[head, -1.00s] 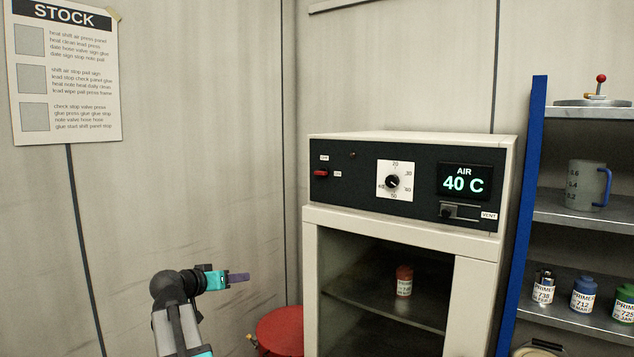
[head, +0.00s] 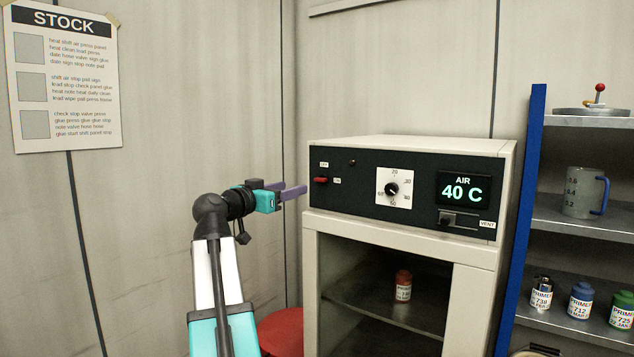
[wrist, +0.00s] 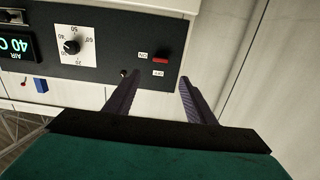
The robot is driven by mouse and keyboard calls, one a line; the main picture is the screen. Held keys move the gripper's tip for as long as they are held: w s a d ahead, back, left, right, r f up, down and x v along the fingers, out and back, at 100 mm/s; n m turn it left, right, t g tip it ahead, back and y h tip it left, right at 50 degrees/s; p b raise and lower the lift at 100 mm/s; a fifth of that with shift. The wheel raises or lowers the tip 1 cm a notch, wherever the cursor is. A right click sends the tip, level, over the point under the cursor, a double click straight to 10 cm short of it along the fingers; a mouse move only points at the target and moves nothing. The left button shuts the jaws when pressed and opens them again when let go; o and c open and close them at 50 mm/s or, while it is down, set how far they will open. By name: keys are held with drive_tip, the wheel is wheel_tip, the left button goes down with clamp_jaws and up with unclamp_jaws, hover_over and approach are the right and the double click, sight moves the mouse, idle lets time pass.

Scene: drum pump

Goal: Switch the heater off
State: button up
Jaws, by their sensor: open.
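The heater (head: 320,228) is a pale cabinet with a dark control panel across its top. Its red switch (head: 321,180) is at the panel's left end, between two small labels, and also shows in the wrist view (wrist: 161,60). The dial (head: 392,189) is right of it, and the display (head: 463,189) reads AIR 40 C. My gripper (head: 294,189) is open and empty, just left of the panel. In the upside-down wrist view, its two purple fingers (wrist: 159,84) point toward the switch area, apart from the switch as far as I can tell.
A vent slider (head: 460,219) is under the display. A red bottle (head: 403,286) stands inside the cabinet behind its front. A red drum (head: 282,332) stands low at the left. Shelves with a blue post (head: 522,215) hold a jug (head: 583,192) and primer bottles at right.

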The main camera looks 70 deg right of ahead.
sight(319, 180)
drive_tip(key=p+x, duration=0.5)
drive_tip(key=x, duration=0.7)
drive_tip(key=shift+d, duration=0.35)
drive_tip(key=shift+s+d, duration=0.2)
drive_tip(key=shift+d, duration=0.35)
drive_tip(key=c, duration=1)
drive_tip(key=shift+d, duration=0.1)
drive_tip(key=shift+c, duration=0.2)
